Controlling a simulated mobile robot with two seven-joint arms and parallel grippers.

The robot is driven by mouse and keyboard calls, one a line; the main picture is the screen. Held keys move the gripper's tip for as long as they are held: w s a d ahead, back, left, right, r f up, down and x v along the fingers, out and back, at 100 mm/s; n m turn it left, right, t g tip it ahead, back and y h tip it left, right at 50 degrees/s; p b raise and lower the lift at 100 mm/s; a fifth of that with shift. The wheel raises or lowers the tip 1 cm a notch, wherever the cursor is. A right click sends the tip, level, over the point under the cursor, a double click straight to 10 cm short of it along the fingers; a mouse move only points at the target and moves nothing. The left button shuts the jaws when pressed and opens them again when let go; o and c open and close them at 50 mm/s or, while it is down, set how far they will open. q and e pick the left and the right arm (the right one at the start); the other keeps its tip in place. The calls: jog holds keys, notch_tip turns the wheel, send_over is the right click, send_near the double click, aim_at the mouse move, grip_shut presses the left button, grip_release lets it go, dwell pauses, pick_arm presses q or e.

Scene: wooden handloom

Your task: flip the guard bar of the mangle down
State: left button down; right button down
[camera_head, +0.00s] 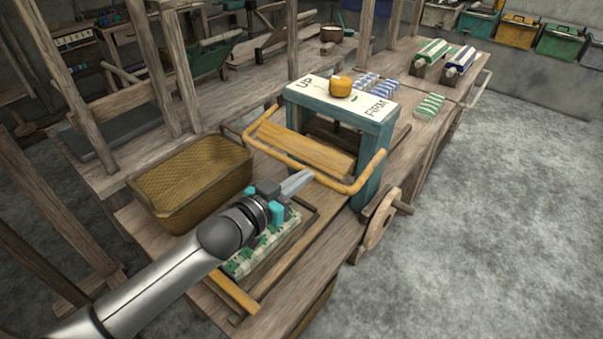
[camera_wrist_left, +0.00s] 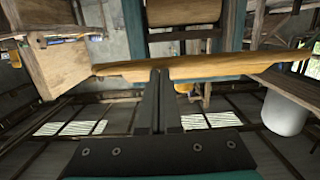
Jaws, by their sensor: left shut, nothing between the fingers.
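The mangle (camera_head: 372,124) is a teal frame with a white top marked UP and FIRM and a yellow knob (camera_head: 340,86). Its guard bar (camera_head: 318,176) is a yellow U-shaped bar that sticks out in front of the rollers. My left gripper (camera_head: 312,174) is shut and empty, with its tips at the front stretch of the bar. In the left wrist view the bar (camera_wrist_left: 215,66) crosses right at the fingertips (camera_wrist_left: 160,72); I cannot tell whether they touch. My right gripper is not in view.
A woven basket (camera_head: 195,180) stands left of my left gripper. A green-patterned cloth (camera_head: 250,254) lies in a tray under my wrist. A wooden wheel (camera_head: 380,220) sits at the table's right side. Striped cloths (camera_head: 428,106) lie behind the mangle. The floor at right is clear.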

pick_arm(q)
notch_tip(320, 180, down, 8)
jog(key=w+d+b, duration=0.1)
jog(key=w+b, duration=0.1)
jog(key=b, duration=0.1)
jog(key=shift+d+b, duration=0.3)
jog(key=shift+b, duration=0.1)
jog(key=shift+w, duration=0.1)
jog(key=shift+r, duration=0.1)
